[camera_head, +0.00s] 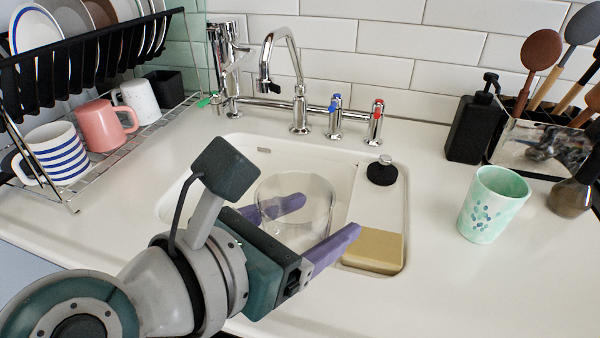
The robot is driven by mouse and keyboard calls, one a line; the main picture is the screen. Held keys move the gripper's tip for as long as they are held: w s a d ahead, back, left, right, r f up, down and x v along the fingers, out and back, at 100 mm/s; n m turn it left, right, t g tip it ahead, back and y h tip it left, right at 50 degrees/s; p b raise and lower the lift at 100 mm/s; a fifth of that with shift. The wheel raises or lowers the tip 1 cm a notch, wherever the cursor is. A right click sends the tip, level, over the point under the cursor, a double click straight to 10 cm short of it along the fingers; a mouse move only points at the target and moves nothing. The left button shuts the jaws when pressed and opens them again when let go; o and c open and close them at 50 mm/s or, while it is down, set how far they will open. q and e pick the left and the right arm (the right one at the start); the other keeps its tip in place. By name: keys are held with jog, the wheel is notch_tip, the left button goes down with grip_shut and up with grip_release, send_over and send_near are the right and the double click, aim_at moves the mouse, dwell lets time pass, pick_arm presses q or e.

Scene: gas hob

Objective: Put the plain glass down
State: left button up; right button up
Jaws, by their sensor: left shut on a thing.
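The plain glass (305,190) is clear and looks upright. It is between the purple fingers of my left gripper (330,218), which is shut on it. In the head view the glass is over the white sink basin (185,193); I cannot tell how high above the basin floor it is. My gripper body hides part of the sink's front edge. My right gripper is not in view.
A green patterned cup (493,205) stands on the right counter (440,290). A sponge-like tan block (374,250) and a black-topped plug (382,171) lie right of the basin. Taps (300,110) rise behind. A dish rack (140,130) with mugs stands left.

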pick_arm(q)
jog(key=shift+f+b, duration=2.35)
jog(key=shift+f, duration=2.15)
jog(key=o, duration=1.5)
